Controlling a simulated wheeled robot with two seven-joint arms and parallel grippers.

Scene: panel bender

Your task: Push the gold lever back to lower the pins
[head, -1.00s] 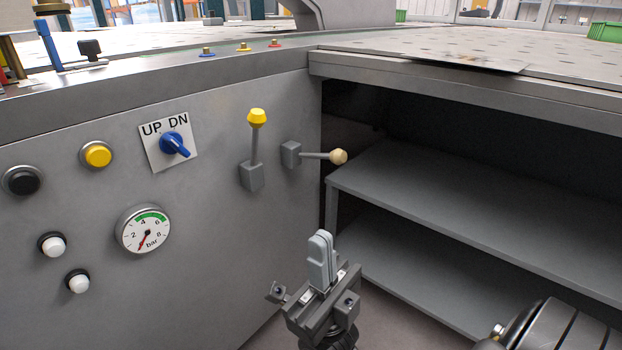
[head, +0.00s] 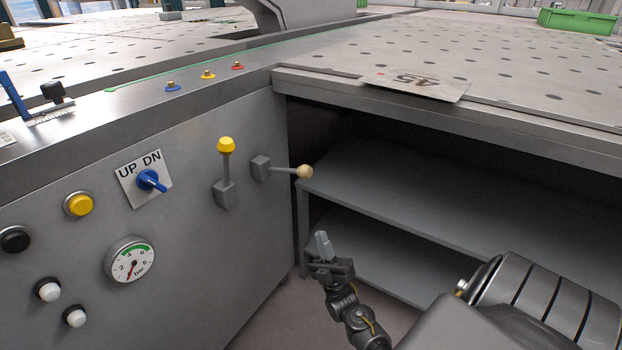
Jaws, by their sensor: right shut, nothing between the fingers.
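On the grey cabinet front, a lever with a pale gold ball knob (head: 304,171) sticks out to the right from a small grey block. Left of it, a second lever with a bright yellow knob (head: 226,145) stands upright on its own block. My right gripper (head: 322,240) is shut and empty, pointing up. It appears below the gold knob in the picture, apart from both levers. No raised pins can be clearly made out on the perforated table top. My left gripper is not in view.
A blue UP/DN switch (head: 152,181), a yellow button (head: 79,205) and a pressure gauge (head: 130,260) sit left of the levers. Open shelves (head: 400,190) lie to the right under the table edge. A sheet marked 45 (head: 416,86) lies on top.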

